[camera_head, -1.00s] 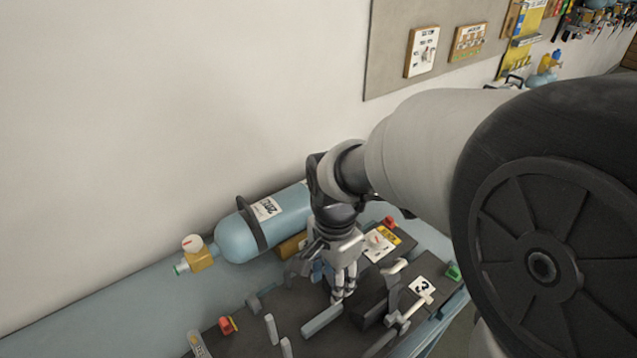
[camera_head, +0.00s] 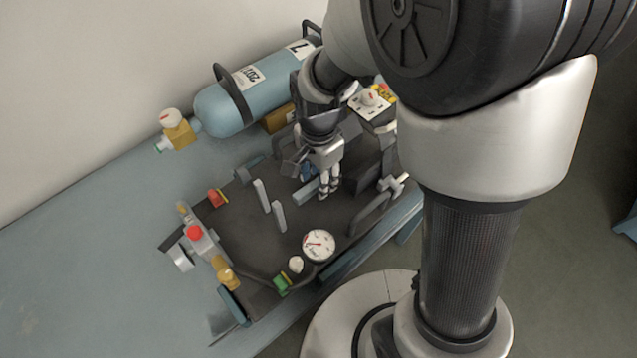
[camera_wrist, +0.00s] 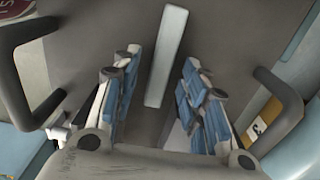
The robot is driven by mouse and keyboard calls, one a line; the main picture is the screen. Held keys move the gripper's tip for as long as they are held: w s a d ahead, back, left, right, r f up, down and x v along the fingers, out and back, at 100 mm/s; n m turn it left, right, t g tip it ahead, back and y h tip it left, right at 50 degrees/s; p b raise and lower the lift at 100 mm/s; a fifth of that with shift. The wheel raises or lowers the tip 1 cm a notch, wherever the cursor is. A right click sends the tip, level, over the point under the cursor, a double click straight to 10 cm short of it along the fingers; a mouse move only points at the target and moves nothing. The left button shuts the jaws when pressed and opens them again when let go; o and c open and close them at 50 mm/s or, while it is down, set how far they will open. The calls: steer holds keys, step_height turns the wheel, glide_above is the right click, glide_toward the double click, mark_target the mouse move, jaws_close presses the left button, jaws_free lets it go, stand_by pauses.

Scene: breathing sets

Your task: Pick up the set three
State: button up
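The set three is a dark breathing-set backplate (camera_head: 240,220) lying on the bench, with a round white gauge (camera_head: 318,245) and grey valve fittings (camera_head: 203,244). A label with a 3 (camera_wrist: 258,128) shows at the right in the wrist view; my arm hides it in the head view. My gripper (camera_head: 325,182) is over the middle of the plate, pointing down. In the wrist view its blue-padded fingers (camera_wrist: 158,80) are spread apart. A pale grey bar (camera_wrist: 166,57) on the plate appears in the gap between them. I cannot tell whether they touch it.
A light blue cylinder (camera_head: 262,88) with black bands and a yellow valve lies along the wall behind the set. The blue-grey bench top (camera_head: 90,250) is clear at the left. Dark handles (camera_wrist: 285,90) rise at the plate's sides.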

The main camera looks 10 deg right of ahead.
steer(key=shift+f, duration=0.35)
steer(key=shift+r, duration=0.1)
steer(key=shift+c, duration=0.6)
jaws_close()
steer(key=shift+w, duration=0.1)
